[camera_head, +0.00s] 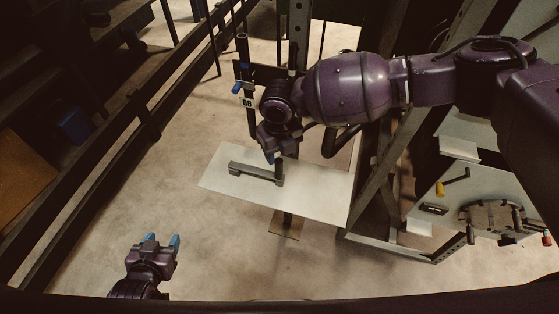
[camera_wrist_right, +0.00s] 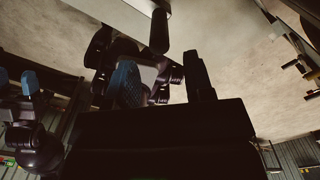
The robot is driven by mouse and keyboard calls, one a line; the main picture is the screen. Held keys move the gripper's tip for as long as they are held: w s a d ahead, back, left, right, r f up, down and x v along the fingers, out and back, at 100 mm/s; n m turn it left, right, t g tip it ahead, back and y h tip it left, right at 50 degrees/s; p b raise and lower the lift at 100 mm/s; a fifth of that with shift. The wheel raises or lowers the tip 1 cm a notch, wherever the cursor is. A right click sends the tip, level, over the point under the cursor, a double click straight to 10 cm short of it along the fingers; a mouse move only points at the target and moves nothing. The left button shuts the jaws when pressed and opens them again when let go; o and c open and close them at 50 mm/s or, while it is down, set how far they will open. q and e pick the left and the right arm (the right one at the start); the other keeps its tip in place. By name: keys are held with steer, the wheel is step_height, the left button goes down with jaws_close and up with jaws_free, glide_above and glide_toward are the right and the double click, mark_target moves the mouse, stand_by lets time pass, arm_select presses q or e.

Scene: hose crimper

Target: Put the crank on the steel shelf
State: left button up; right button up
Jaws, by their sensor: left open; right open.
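The crank is a dark grey bar (camera_head: 250,173) with a short upright handle at its right end. It lies on the pale flat steel shelf (camera_head: 325,196) in the head view. My right gripper (camera_head: 274,154) is open just above and behind the handle end; its fingers partly hide that area, and I cannot tell whether they touch the handle. In the right wrist view a dark cylinder (camera_wrist_right: 159,30), likely the handle, stands apart from the blue fingertip pad (camera_wrist_right: 126,84), near the shelf's pale surface (camera_wrist_right: 122,10). My left gripper (camera_head: 160,243) is open and empty, low at the left.
A pale machine panel (camera_head: 440,197) with a yellow-handled lever (camera_head: 441,188) and a round crimping head (camera_head: 490,216) is at the right. Dark rails run along the left, with a blue bin (camera_head: 75,126) beyond. Floor between is clear.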

steer(key=shift+r, duration=2.6)
